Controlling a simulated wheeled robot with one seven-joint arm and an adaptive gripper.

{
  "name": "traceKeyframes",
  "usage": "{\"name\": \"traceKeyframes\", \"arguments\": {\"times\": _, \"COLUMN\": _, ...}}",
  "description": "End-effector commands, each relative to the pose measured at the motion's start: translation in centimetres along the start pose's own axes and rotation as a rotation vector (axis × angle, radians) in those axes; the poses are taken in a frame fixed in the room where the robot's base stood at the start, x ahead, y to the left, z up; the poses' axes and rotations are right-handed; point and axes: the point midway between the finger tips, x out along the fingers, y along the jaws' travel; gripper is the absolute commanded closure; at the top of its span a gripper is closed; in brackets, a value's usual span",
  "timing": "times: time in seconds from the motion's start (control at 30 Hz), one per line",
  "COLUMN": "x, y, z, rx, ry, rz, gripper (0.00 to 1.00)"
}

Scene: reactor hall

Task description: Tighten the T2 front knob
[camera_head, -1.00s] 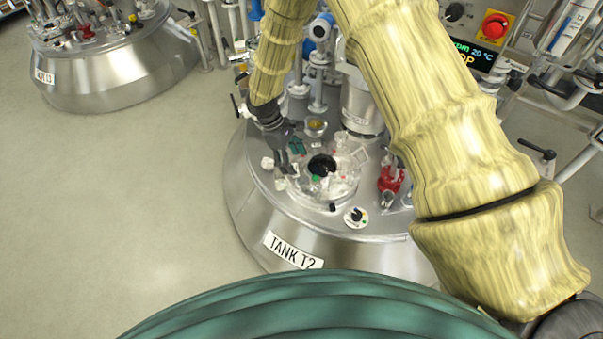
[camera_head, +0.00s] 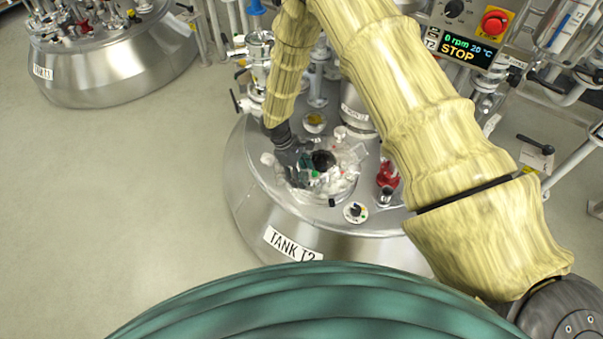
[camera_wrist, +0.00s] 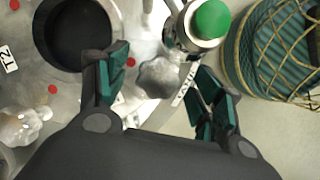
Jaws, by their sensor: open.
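Tank T2 (camera_head: 245,190) is a round steel vessel with a clear and metal fitting around a dark round opening (camera_head: 323,160) on its lid. My gripper (camera_head: 300,172) is over the left part of this fitting. In the wrist view, my gripper (camera_wrist: 162,90) is open, with one dark, teal-padded finger on each side of a grey lobed knob (camera_wrist: 158,78). This looks like the T2 front knob. I cannot tell whether the fingers touch it. It is not clearly visible in the head view. Another pale lobed knob (camera_wrist: 22,126) is at the left of the wrist view.
A green-topped fitting (camera_wrist: 212,18) stands close beyond the knob. A red valve (camera_head: 388,175) and a small dial (camera_head: 355,212) are on the lid's right and front. A control panel (camera_head: 468,40) reads STOP. Tank T1 (camera_head: 110,70) is far left; open floor lies between.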

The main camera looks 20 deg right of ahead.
Motion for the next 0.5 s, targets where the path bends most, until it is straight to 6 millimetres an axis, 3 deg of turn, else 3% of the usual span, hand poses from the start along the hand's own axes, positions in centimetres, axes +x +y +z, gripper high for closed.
{"name": "traceKeyframes", "arguments": {"times": 0.03, "x": 0.00, "y": 0.00, "z": 0.00, "rx": 0.000, "ry": 0.000, "rz": 0.000, "gripper": 0.37}}
{"name": "traceKeyframes", "arguments": {"times": 0.27, "x": -0.01, "y": -0.01, "z": 0.00, "rx": 0.000, "ry": 0.000, "rz": 0.000, "gripper": 0.79}}
{"name": "traceKeyframes", "arguments": {"times": 0.5, "x": 0.01, "y": 0.05, "z": -0.01, "rx": 0.033, "ry": 0.000, "rz": -0.013, "gripper": 0.79}}
